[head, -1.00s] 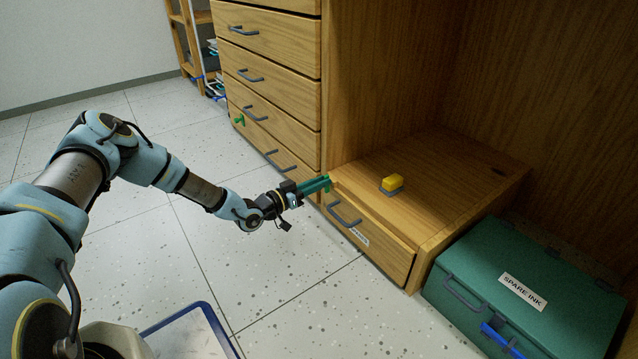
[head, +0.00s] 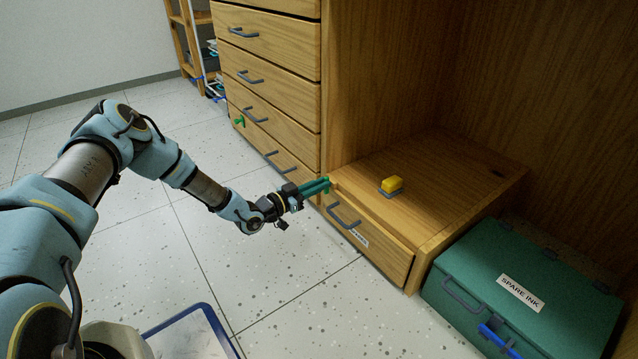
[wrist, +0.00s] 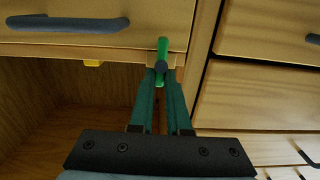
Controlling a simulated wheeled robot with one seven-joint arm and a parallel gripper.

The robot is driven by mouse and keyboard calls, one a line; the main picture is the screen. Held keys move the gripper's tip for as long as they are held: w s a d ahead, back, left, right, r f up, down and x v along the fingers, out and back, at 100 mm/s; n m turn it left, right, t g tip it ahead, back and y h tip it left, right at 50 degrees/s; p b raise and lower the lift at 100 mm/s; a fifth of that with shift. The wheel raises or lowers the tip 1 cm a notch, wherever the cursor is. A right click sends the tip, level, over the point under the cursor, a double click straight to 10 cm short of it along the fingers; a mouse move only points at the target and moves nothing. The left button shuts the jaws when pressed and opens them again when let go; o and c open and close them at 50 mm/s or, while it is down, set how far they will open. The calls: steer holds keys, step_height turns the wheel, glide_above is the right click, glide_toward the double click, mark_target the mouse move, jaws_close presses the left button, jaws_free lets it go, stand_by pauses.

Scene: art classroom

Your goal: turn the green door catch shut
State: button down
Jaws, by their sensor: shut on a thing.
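The green door catch (wrist: 162,62) is a small bar on a dark round pivot at the edge of the low wooden drawer front (wrist: 100,45). In the wrist view the bar stands nearly upright in the picture. My gripper (wrist: 161,76) is shut on the lower part of the catch, its teal fingers on either side. In the head view my gripper (head: 327,184) reaches the left end of the low drawer front (head: 370,240), and its fingers mostly hide the catch there.
A second green catch (head: 239,122) sits on the drawer stack (head: 270,85) at the left. A yellow-topped block (head: 391,184) rests on the low wooden box. A teal spare ink case (head: 525,285) stands at the right. The floor (head: 290,300) in front is clear.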

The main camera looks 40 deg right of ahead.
steer(key=c, duration=0.9)
jaws_free()
steer(key=shift+w+a+p, duration=0.15)
steer(key=shift+a+p, duration=0.85)
steer(key=shift+a, duration=1.75)
steer(key=shift+w+a+p, duration=0.15)
steer(key=shift+a+p, duration=0.8)
steer(key=shift+a, duration=1.75)
